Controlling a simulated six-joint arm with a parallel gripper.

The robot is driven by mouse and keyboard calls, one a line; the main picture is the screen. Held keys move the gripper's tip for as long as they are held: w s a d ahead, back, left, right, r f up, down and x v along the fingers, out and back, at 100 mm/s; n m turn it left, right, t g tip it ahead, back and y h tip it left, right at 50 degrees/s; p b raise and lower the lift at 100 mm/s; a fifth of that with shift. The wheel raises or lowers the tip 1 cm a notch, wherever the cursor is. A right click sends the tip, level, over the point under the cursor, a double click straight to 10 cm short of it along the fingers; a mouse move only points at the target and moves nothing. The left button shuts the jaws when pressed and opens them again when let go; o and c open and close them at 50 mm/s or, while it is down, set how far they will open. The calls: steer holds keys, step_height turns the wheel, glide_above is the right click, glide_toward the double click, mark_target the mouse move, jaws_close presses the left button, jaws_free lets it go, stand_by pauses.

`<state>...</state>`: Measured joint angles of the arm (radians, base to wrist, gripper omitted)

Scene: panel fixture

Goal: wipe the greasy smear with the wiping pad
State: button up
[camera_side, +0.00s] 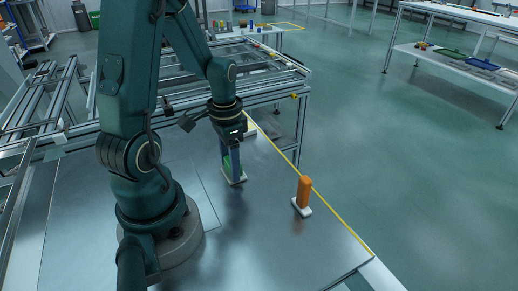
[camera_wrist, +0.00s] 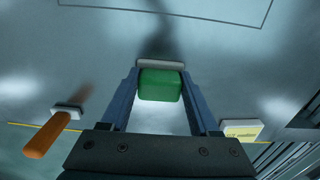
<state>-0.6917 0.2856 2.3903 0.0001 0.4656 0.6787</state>
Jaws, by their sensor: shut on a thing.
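My gripper (camera_side: 234,165) points down at the metal panel (camera_side: 270,215). In the wrist view its two blue fingers (camera_wrist: 160,82) are shut on a green block-shaped handle (camera_wrist: 160,88). A pale flat base (camera_wrist: 160,65) shows beyond the handle; together they look like the wiping pad. In the side view the pad's pale base (camera_side: 236,180) is at or just above the panel; I cannot tell whether it touches. I cannot make out the greasy smear for certain. A dark streak (camera_wrist: 160,38) beyond the pad in the wrist view may be only a shadow or reflection.
An orange-handled tool (camera_side: 304,192) with a white base stands upright right of my gripper; it also shows in the wrist view (camera_wrist: 48,132). A white, yellow-labelled block (camera_wrist: 243,130) lies opposite. A yellow line (camera_side: 335,218) runs along the panel edge. The front panel is clear.

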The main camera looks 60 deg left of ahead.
steer(key=shift+a, duration=2.5)
steer(key=shift+d, duration=5.05)
steer(key=shift+d+r, duration=0.25)
steer(key=shift+r, duration=3.8)
